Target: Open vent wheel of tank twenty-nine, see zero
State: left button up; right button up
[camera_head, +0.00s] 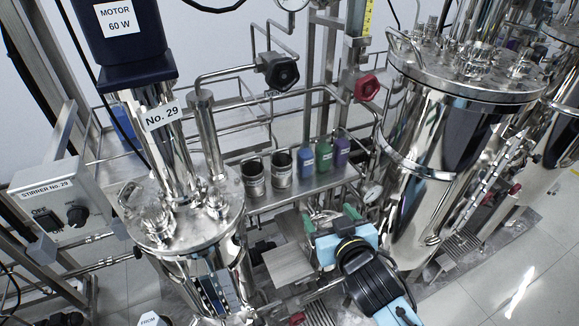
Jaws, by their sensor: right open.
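Tank twenty-nine (185,238) is a shiny steel vessel at lower left, with the label "No. 29" (161,115) on its stirrer column. A black handwheel (280,71) sits on the pipework at upper middle, and a red handwheel (367,87) sits to its right. No vent label is readable, so I cannot tell which is the vent wheel. A round gauge (292,3) is cut off by the top edge; its reading is not legible. My right gripper (329,216) is open and empty, below and apart from both wheels. My left gripper is not in view.
A shelf (262,202) in the middle holds two steel cups and several coloured bottles (324,156). A larger steel tank (450,150) stands right of my right arm. A stirrer control box (60,203) is at far left. Bare floor (500,275) shows at lower right.

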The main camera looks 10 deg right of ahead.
notch_tip(320, 180, up, 9)
jog(key=w+a+t+y, duration=0.1)
jog(key=w+a+t, duration=0.1)
jog(key=t, duration=0.1)
jog(key=n+t+y, duration=0.1)
jog(key=t+y, duration=0.2)
jog(key=t, duration=0.2)
send_near(285, 79)
jog(key=p+x, duration=0.1)
jog(key=x, duration=0.8)
jog(key=shift+w+r+p, duration=0.2)
jog(key=shift+w+p, duration=0.1)
jog(key=shift+w, duration=0.05)
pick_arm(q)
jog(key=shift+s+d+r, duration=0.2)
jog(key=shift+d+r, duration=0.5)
pick_arm(e)
jog(key=shift+w+a+r, duration=0.2)
jog(key=shift+w, duration=0.35)
jog(key=shift+c, duration=0.2)
jog(key=c, duration=0.9)
jog(key=shift+n, duration=0.3)
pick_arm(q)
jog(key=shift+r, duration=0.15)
